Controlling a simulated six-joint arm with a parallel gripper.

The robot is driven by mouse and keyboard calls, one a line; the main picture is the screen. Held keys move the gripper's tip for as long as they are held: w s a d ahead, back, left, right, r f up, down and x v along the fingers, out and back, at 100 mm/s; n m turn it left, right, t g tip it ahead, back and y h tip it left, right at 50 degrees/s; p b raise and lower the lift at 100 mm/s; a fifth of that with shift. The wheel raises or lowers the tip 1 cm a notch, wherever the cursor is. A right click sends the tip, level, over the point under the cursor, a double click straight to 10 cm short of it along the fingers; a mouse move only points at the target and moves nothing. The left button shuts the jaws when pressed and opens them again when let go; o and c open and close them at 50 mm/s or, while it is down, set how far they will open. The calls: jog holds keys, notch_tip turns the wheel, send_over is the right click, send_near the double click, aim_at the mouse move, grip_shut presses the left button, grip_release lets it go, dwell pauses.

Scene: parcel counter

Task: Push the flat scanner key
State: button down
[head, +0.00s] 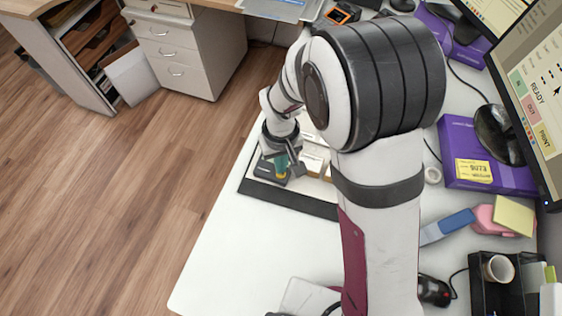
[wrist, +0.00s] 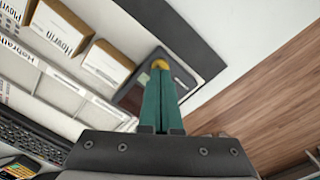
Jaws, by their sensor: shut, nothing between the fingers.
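A dark, flat scanner unit (wrist: 182,76) lies on the counter, with a round yellow key (wrist: 160,64) on its top. The unit also shows in the head view (head: 268,176), partly hidden behind my gripper. My gripper (wrist: 160,73) has its two green fingers together, with nothing between them. In the wrist view the fingertips overlap the near edge of the yellow key. I cannot tell whether they touch it or hover just above. In the head view my gripper (head: 281,162) points down at the unit, and the key cannot be made out there.
A black keyboard (wrist: 28,137) lies at the lower left of the wrist view. A purple box (head: 460,150) stands right of my arm. The white counter front is mostly clear.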

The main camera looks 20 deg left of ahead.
jog(key=shift+f, duration=0.75)
dwell(0.3)
jog(key=shift+r, duration=0.75)
jog(key=shift+w+r, duration=0.1)
jog(key=shift+r, duration=2.15)
jog(key=shift+r, duration=1.6)
